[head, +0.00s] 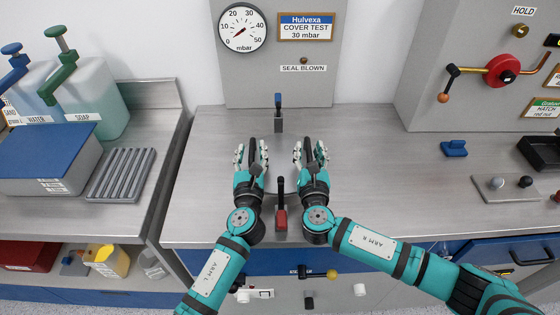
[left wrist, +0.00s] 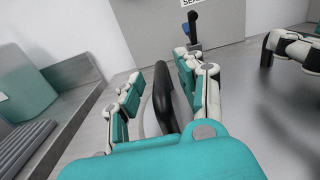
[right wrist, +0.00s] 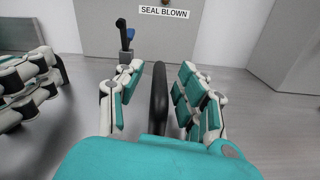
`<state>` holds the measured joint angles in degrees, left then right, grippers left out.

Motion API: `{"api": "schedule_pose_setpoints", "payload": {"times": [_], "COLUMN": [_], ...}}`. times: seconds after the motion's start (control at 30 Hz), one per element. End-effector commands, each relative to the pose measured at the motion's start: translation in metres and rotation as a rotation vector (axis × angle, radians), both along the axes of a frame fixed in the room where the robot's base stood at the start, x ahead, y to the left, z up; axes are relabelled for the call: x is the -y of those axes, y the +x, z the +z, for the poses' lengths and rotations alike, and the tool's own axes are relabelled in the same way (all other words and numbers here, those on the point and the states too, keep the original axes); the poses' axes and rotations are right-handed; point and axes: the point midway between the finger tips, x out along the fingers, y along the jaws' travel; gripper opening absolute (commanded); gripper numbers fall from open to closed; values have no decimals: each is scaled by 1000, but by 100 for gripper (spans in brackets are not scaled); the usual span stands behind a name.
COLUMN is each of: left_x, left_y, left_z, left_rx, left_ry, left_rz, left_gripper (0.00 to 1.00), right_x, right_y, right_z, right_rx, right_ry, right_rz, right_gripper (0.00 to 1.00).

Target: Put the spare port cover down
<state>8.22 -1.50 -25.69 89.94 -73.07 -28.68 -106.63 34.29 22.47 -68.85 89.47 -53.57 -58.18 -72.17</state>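My left gripper (head: 252,154) and right gripper (head: 310,154) are side by side over the middle of the metal bench, fingers pointing to the back wall. In the left wrist view, a thin dark curved piece (left wrist: 163,97) stands between the teal fingers. In the right wrist view, a similar dark upright piece (right wrist: 158,97) stands between the fingers, with gaps visible on both sides. I cannot tell whether these pieces are held covers seen edge-on or parts of the grippers. No other port cover can be made out with certainty.
A blue-topped lever (head: 278,110) stands at the bench's back, and a red-based lever (head: 281,210) between my forearms. A blue block (head: 454,148), a control plate (head: 500,197) and a black tray (head: 540,152) are at right. A ribbed rack (head: 121,175) is at left. Bench beside both grippers is clear.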

Motion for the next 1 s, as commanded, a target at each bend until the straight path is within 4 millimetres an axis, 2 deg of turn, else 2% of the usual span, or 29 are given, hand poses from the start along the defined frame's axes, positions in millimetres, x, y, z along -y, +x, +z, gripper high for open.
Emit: {"api": "schedule_pose_setpoints", "payload": {"times": [0.5, 0.6, 0.77, 0.87, 1.0], "left_x": [0, 0, 0, 0, 0], "left_y": [-96, -108, -115, -116, -116], "left_z": [-3, -3, -2, -2, -2], "left_rx": [-6, -5, -4, -4, -3], "left_ry": [3, 3, 2, 2, 2], "left_rz": [5, 7, 8, 8, 8], "left_gripper": [38, 38, 38, 38, 38], "right_x": [-1, -1, -1, -1, 0], "right_y": [0, 0, -5, -17, -46], "right_z": [0, 0, -1, -2, -2], "right_rx": [-1, 0, -1, -3, -4], "right_ry": [1, 1, 1, 2, 3], "right_rz": [2, 3, 3, 4, 5], "right_gripper": [38, 38, 38, 38, 38]}}
